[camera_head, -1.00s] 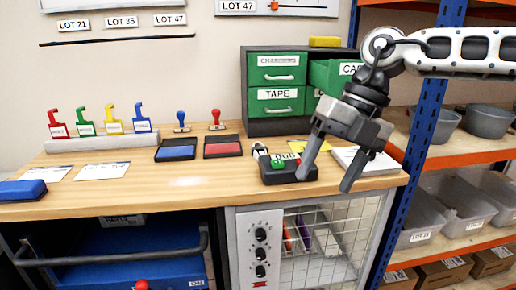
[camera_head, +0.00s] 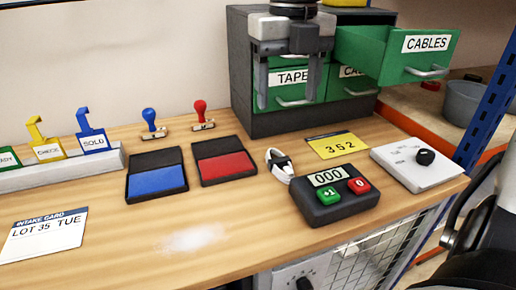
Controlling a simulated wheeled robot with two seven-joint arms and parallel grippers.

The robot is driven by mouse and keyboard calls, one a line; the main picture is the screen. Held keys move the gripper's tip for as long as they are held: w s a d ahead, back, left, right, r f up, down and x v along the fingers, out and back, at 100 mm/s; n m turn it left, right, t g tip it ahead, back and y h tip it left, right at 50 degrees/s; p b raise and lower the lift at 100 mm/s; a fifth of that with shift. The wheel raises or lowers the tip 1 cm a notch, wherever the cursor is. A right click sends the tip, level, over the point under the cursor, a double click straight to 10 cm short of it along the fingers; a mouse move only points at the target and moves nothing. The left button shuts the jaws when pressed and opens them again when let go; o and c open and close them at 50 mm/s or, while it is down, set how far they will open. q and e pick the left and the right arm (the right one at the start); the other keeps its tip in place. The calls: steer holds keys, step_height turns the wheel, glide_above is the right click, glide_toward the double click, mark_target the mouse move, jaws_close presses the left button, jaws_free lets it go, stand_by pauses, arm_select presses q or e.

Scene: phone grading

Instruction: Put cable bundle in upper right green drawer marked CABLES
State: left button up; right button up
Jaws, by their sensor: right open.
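The cable bundle (camera_head: 280,165) is a small white coil with a dark part, lying on the wooden desk just left of the black counter. The upper right green drawer marked CABLES (camera_head: 398,54) is pulled out of the dark cabinet; its inside is mostly hidden from this angle. My right gripper (camera_head: 289,103) is open with nothing visible between its fingers. It points down in front of the left drawers, above and behind the bundle, covering part of the TAPE label. My left gripper is not in view.
The black counter (camera_head: 340,201) reading 000 has a green and a red button. A yellow card (camera_head: 338,145) and a white pad with a black knob (camera_head: 412,164) lie to its right. Blue (camera_head: 157,181) and red (camera_head: 226,166) ink pads lie left of the bundle.

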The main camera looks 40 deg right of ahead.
glide_above(290, 174)
steer(key=f, duration=0.9)
steer(key=shift+w+a+f, duration=0.15)
steer(key=shift+w+f, duration=0.05)
steer(key=shift+w, duration=0.05)
steer(key=shift+s+f, duration=0.15)
steer(key=shift+f, duration=1.35)
steer(key=shift+s+f, duration=0.1)
steer(key=shift+f, duration=1.35)
steer(key=c, duration=1.2)
steer(key=shift+o, duration=0.2)
steer(key=shift+r, duration=0.15)
